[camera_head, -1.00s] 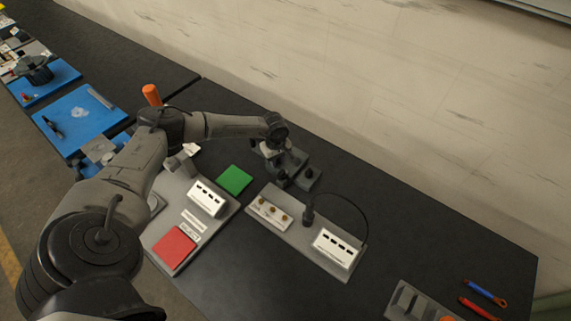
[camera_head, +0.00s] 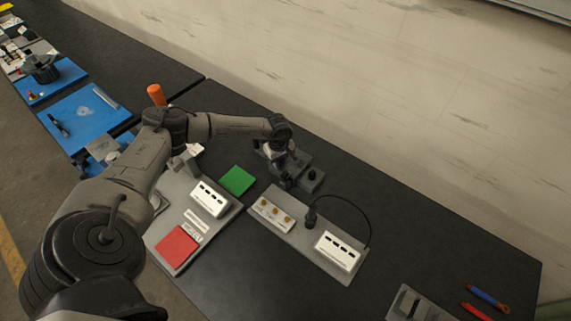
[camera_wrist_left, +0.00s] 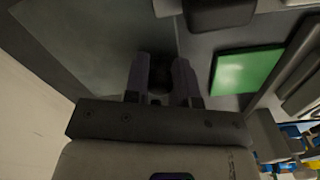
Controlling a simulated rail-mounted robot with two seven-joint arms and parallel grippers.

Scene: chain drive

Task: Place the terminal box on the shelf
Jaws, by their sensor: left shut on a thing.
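My left gripper (camera_head: 279,168) points down at the back of the dark table, beside a small dark grey fixture (camera_head: 311,180). In the left wrist view its fingers (camera_wrist_left: 161,82) are closed around a small dark thing (camera_wrist_left: 160,76), mostly hidden between them. I cannot tell whether this is the terminal box. Two white boxes with dark slots stand on grey plates: one left of centre (camera_head: 210,198), the other further right (camera_head: 338,250). I cannot tell which thing is the shelf. My right gripper is not in view.
A green square (camera_head: 237,181) and a red square (camera_head: 176,247) lie left of centre. A black cable runs from a plug (camera_head: 311,217) to the right white box. Blue (camera_head: 488,298) and red tools lie at the lower right. A wall closes the back.

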